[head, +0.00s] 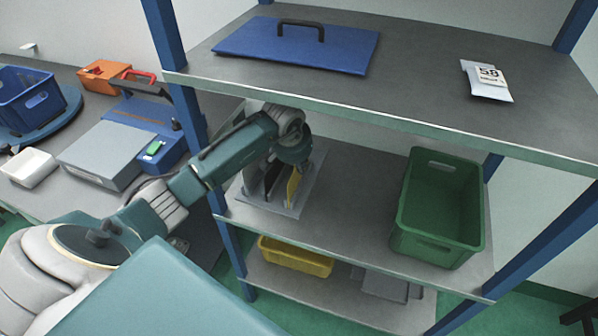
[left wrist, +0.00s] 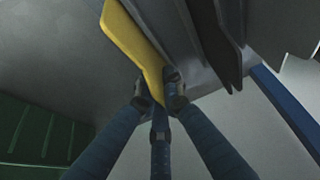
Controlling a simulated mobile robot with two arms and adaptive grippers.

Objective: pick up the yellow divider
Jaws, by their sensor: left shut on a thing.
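The yellow divider (head: 293,186) stands upright in a light grey rack (head: 290,210) on the middle shelf, and it also shows in the left wrist view (left wrist: 133,42). My left gripper (left wrist: 160,88) is shut on the edge of the yellow divider. In the head view my left wrist hides the gripper's fingers and the top of the divider. A dark divider (head: 271,176) stands beside it to the left, and dark panels (left wrist: 213,40) show in the left wrist view. My right gripper is not in view.
A green crate (head: 404,238) stands on the same shelf to the right, with bare shelf between. The upper shelf (head: 420,95) hangs over my left arm. A blue shelf post (head: 190,115) stands close to that arm. A yellow bin (head: 296,256) sits on the shelf below.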

